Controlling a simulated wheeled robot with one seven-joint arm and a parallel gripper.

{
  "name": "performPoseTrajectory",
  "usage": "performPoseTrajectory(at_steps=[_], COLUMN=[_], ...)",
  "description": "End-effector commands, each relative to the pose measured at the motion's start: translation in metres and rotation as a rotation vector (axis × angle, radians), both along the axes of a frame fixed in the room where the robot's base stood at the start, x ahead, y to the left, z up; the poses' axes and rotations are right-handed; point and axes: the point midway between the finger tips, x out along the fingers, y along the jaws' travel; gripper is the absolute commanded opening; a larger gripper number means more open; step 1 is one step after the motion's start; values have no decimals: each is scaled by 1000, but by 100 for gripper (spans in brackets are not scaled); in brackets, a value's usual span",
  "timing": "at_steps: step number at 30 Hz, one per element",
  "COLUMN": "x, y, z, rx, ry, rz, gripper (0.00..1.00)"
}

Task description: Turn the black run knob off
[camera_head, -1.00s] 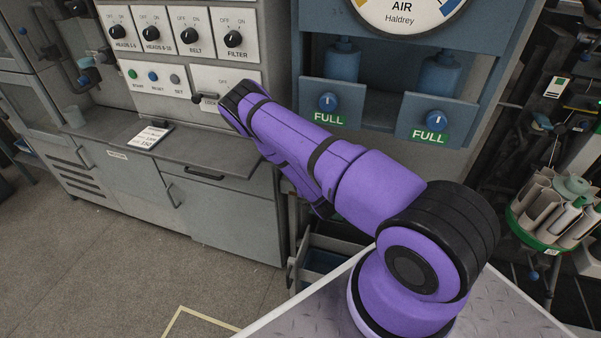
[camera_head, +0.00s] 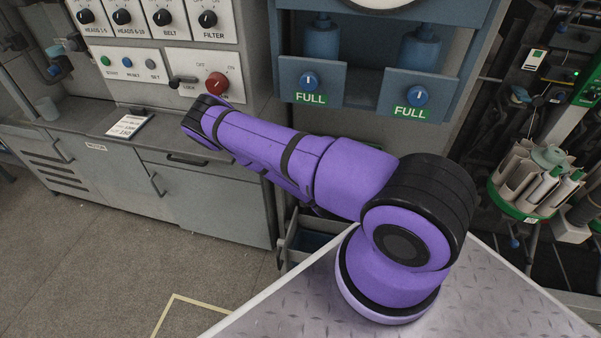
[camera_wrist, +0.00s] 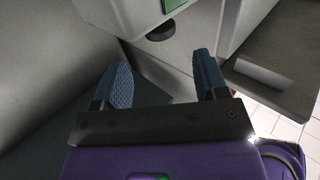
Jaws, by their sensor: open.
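Several black knobs are in the top row of the grey panel in the head view, labelled HEADS 1-5 (camera_head: 86,16), HEADS 6-10 (camera_head: 121,17), BELT (camera_head: 162,17) and FILTER (camera_head: 208,19). I cannot read a RUN label on any of them. My gripper (camera_wrist: 163,78) shows in the wrist view, open and empty, its two blue ribbed fingertips apart. Just beyond them, a dark round part (camera_wrist: 160,31) sits at the underside of a pale housing; I cannot tell if it is a knob. In the head view my purple arm hides my gripper.
Two blue valve knobs (camera_head: 309,81) labelled FULL are to the right. A grey worktop (camera_head: 85,116) holds a card. Bare floor (camera_head: 90,260) lies at lower left.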

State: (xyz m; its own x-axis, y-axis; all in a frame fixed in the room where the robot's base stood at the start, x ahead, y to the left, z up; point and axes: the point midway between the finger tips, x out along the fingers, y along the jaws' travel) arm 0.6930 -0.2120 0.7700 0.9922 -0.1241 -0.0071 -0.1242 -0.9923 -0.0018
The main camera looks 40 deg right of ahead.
Motion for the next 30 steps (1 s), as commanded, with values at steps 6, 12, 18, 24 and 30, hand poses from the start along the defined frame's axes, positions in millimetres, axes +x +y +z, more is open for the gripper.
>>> performPoseTrajectory(at_steps=[6,12,18,24,30], x=[-20,-29,-30,-30,-30], y=[3,4,3,3,4], z=[1,2,2,2,2], rx=[-4,-2,-2,-2,-2], ry=[-1,-5,-6,-6,-5], rz=[3,3,2,2,2], gripper=[67,67,67,67,67])
